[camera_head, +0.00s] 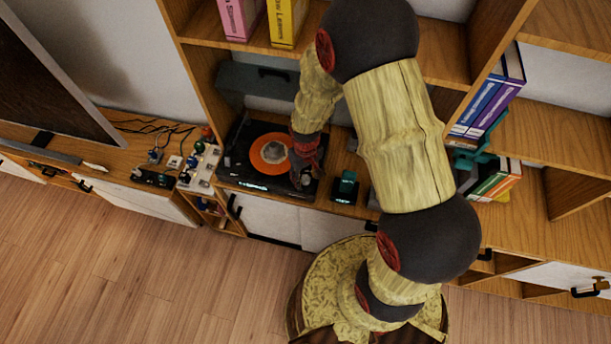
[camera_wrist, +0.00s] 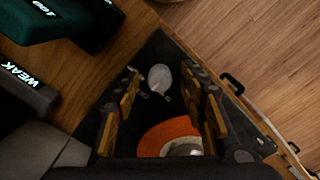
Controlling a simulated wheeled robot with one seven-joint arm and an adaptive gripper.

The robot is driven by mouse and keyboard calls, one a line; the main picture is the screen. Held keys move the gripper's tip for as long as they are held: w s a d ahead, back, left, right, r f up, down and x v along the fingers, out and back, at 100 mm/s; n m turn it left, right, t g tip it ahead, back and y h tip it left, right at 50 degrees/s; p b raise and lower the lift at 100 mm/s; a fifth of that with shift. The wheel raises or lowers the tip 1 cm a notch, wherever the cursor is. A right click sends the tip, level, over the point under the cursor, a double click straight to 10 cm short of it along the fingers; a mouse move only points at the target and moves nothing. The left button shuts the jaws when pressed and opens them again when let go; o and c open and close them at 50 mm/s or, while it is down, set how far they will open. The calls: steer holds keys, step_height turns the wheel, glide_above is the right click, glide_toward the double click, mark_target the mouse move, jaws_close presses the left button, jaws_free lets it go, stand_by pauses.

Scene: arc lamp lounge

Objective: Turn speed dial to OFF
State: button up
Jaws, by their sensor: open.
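A black turntable (camera_head: 240,172) with an orange record (camera_head: 268,153) stands on the wooden cabinet in the head view. In the wrist view the turntable (camera_wrist: 258,140) lies below my gripper, and part of the orange record (camera_wrist: 165,137) shows between the fingers. My gripper (camera_wrist: 170,92) is open and empty, over the turntable. A pale rounded knob-like part (camera_wrist: 160,77) shows between and past the fingertips; I cannot tell whether it is the speed dial. No dial marking is legible. In the head view my gripper (camera_head: 303,174) hides the turntable's right part.
A small dark green block (camera_head: 345,188) stands right of the turntable. Several small items (camera_head: 198,166) stand to its left. Shelves with books (camera_head: 490,105) rise at right. In the wrist view, green (camera_wrist: 58,20) and grey (camera_wrist: 25,92) lettered blocks lie at left.

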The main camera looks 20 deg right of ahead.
mark_target(306, 179)
steer(key=shift+r, duration=0.15)
step_height(306, 179, up, 12)
stand_by(0.5)
stand_by(0.3)
steer(key=s+r+m+t+b, duration=0.1)
steer(key=s+r+t+b, duration=0.1)
steer(key=s+r+b, duration=0.2)
steer(key=s+r+t+b, duration=0.3)
steer(key=s+r, duration=0.7)
steer(key=r, duration=0.4)
steer(key=shift+r+m+t+b, duration=0.3)
steer(key=shift+m+b, duration=0.1)
steer(key=shift+b, duration=0.25)
